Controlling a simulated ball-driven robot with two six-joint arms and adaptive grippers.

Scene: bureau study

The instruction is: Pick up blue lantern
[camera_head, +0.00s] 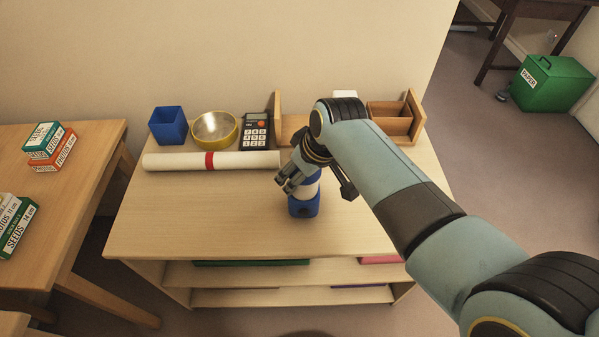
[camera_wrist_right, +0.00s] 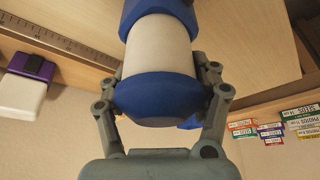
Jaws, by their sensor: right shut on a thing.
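The blue lantern (camera_head: 304,207) has a blue base, a white middle and a blue top. It stands upright on or just above the front part of the wooden shelf unit's top (camera_head: 200,215); I cannot tell whether it touches. My right gripper (camera_head: 302,183) is shut around its upper part, and the arm hides some of it. In the right wrist view the lantern (camera_wrist_right: 160,55) fills the middle, with the fingers of the gripper (camera_wrist_right: 165,95) on both sides of its blue top. My left gripper is not in view.
Behind the lantern are a rolled paper with a red band (camera_head: 180,161), a blue cup (camera_head: 168,126), a yellow-rimmed bowl (camera_head: 214,130), a calculator-like device (camera_head: 255,134) and a wooden holder (camera_head: 392,119). The top's left front is clear. Boxes (camera_head: 50,146) stand on the left table.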

